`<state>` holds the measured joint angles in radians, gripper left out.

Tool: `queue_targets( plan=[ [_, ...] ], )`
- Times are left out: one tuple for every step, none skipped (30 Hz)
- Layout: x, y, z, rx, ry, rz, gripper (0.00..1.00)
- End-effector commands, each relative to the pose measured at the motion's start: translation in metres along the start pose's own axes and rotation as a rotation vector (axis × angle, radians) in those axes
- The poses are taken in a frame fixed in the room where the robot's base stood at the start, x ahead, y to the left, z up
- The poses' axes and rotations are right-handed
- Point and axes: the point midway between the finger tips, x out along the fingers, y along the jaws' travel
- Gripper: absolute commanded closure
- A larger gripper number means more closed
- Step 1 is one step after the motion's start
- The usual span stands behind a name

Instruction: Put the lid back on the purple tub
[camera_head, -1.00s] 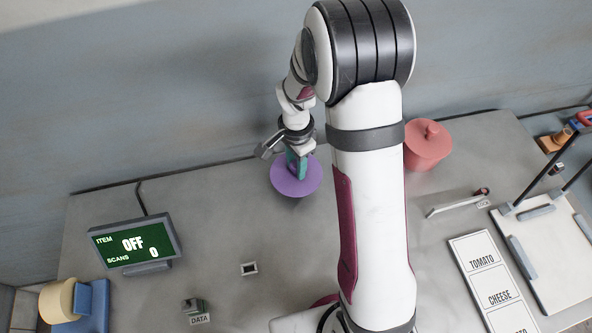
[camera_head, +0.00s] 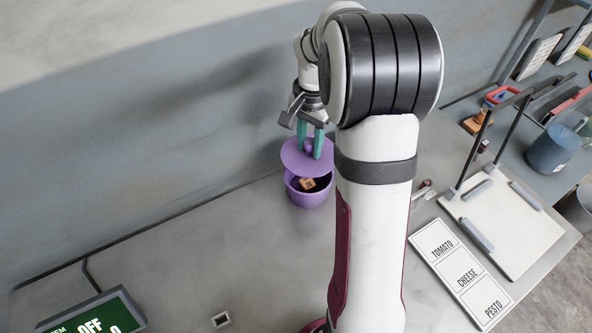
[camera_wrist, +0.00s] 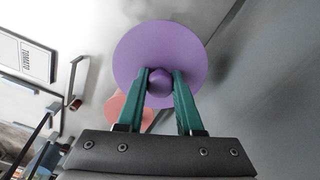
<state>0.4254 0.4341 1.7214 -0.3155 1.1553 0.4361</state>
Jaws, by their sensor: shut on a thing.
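The purple lid (camera_head: 293,157) is a flat disc with a round knob, held by my gripper (camera_head: 311,150). The green fingers are shut on the knob, which shows between the fingertips in the wrist view (camera_wrist: 160,82). The purple tub (camera_head: 308,198) stands on the counter just below the lid. The tub's front is uncovered and a small brown-orange item (camera_head: 308,184) shows inside. The lid is above the tub and toward its back; whether it touches the rim I cannot tell. In the wrist view the lid (camera_wrist: 135,50) hides the tub.
A red tub (camera_wrist: 130,108) is partly hidden behind the lid in the wrist view. The label board (camera_head: 462,270) and a white tray with a frame (camera_head: 510,235) are at right. A screen (camera_head: 90,318) is at lower left. The counter left of the tub is clear.

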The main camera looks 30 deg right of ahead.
Motion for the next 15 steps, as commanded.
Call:
queue_targets(
  plan=[
    [0.001, -0.001, -0.004, 0.0, -0.001, 0.001, 1.0],
    [0.002, -0.001, -0.004, 0.0, -0.002, 0.001, 1.0],
    [0.005, -0.001, -0.004, -0.001, -0.002, 0.001, 1.0],
    [0.009, -0.001, -0.004, -0.001, -0.003, 0.002, 1.0],
    [0.013, -0.001, -0.004, -0.001, -0.003, 0.002, 1.0],
    [0.018, -0.001, -0.003, 0.001, -0.005, 0.002, 1.0],
    [0.022, -0.001, -0.004, 0.0, -0.003, 0.002, 1.0],
    [0.026, -0.001, -0.004, 0.0, -0.004, 0.002, 1.0],
    [0.032, -0.001, -0.004, -0.001, -0.003, 0.002, 1.0],
    [0.036, 0.0, -0.003, -0.001, -0.004, 0.003, 1.0],
    [0.04, -0.001, -0.003, -0.001, -0.003, 0.002, 1.0],
    [0.044, -0.001, -0.003, 0.001, -0.003, 0.001, 1.0],
    [0.047, -0.001, -0.004, 0.0, -0.003, 0.001, 1.0],
    [0.05, -0.001, -0.004, 0.0, -0.003, 0.001, 1.0],
    [0.053, -0.001, -0.003, 0.0, -0.003, 0.002, 1.0]
  ],
)
